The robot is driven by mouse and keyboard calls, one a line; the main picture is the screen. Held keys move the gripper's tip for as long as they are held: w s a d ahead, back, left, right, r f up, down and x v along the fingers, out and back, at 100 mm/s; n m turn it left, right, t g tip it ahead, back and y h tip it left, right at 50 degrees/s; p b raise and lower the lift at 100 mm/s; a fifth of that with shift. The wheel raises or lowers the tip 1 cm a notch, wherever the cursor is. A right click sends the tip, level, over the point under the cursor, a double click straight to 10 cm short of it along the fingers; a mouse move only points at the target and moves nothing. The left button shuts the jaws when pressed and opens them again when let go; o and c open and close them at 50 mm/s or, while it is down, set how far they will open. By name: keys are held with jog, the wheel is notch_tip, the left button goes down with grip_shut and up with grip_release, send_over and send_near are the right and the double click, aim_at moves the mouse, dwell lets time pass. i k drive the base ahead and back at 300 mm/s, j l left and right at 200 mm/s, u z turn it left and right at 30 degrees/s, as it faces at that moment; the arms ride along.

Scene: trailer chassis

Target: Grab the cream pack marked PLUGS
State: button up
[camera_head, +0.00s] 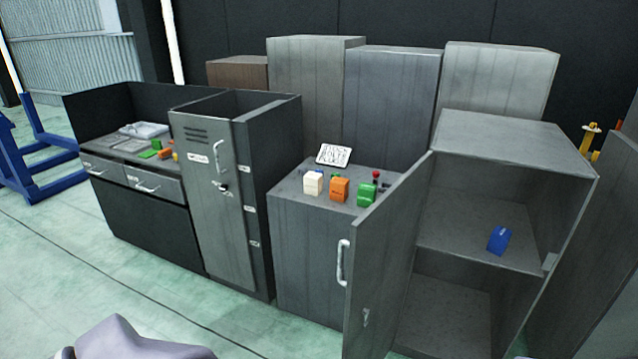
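A cream pack (313,183) stands upright on top of the low grey cabinet (305,230), near its front edge. It is at the left end of a row, just left of an orange pack (339,189). Any marking on the cream pack is too small to read. My gripper is not in view. A smooth grey shape at the bottom left looks like part of my own arm, but I cannot tell for sure.
Green packs (367,194), a red-topped item (376,175) and a lettered white card (334,154) share the cabinet top. Right of it, an open cabinet door (388,265) juts forward. A blue pack (499,240) sits on that cabinet's shelf.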

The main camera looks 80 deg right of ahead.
aim_at(312, 181)
jog(key=i+l+z, duration=0.25)
jog(key=z, duration=0.2)
jog(key=i+l+z, duration=0.1)
jog(key=i+z, duration=0.6)
jog(key=z, duration=0.2)
jog(key=i+z, duration=0.3)
jog(key=z, duration=0.15)
jog(key=i+j+z, duration=0.25)
jog(key=z, duration=0.2)
jog(key=i+j+z, duration=0.3)
jog(key=z, duration=0.15)
jog(key=i+l, duration=0.4)
jog(key=i+l+z, duration=0.15)
jog(key=i+l, duration=0.25)
jog(key=i, duration=0.15)
jog(key=i+l+u, duration=0.15)
jog(key=l+u, duration=0.15)
jog(key=i+l+u, duration=0.1)
jog(key=l+u, duration=0.2)
jog(key=l, duration=0.1)
